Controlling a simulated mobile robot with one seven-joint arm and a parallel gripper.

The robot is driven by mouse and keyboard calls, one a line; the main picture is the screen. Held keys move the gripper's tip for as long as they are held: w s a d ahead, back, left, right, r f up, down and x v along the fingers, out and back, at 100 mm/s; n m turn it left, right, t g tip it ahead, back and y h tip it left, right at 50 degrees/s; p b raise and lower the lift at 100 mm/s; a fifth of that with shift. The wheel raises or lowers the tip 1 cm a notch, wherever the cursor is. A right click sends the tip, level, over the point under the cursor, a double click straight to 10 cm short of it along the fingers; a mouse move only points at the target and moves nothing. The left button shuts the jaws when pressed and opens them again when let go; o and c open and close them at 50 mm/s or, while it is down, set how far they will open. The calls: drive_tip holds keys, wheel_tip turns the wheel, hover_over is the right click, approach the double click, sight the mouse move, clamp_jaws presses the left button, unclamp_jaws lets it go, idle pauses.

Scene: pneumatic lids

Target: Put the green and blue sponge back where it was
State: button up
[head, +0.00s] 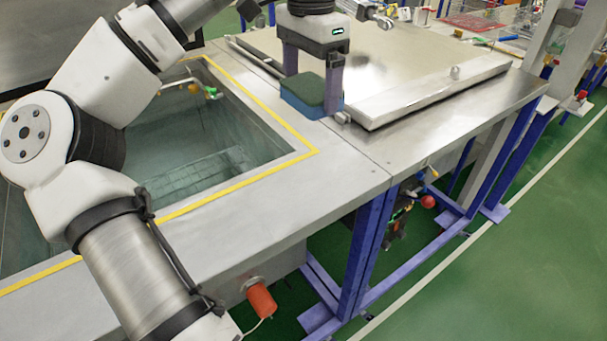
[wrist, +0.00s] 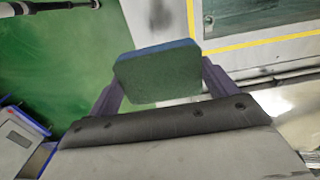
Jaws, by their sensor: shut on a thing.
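The sponge (head: 303,92), dark green on top and blue below, is between the fingers of my gripper (head: 312,85) in the head view. My gripper is shut on it. The sponge is at the steel counter, beside the yellow-edged basin and the raised steel lid plate; I cannot tell whether it touches the surface. In the wrist view the sponge (wrist: 157,74) shows its green face toward the camera with a blue edge along the top, and a purple finger stands on either side of it.
The open basin (head: 285,140) with a yellow border lies left of the sponge. The steel lid plate (head: 430,92) with a raised front bar is to the right. A bare counter strip (head: 345,170) lies in front. An orange-red knob (head: 261,299) sticks out of the front panel.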

sight(309, 188)
wheel_tip(309, 188, down, 19)
drive_tip(key=shift+s+d+r, duration=0.1)
drive_tip(key=shift+r, duration=0.1)
drive_tip(key=shift+f, duration=0.1)
drive_tip(key=o, duration=0.7)
wheel_tip(309, 188, up, 12)
drive_tip(key=shift+r+b, duration=0.15)
drive_tip(key=shift+b, duration=0.15)
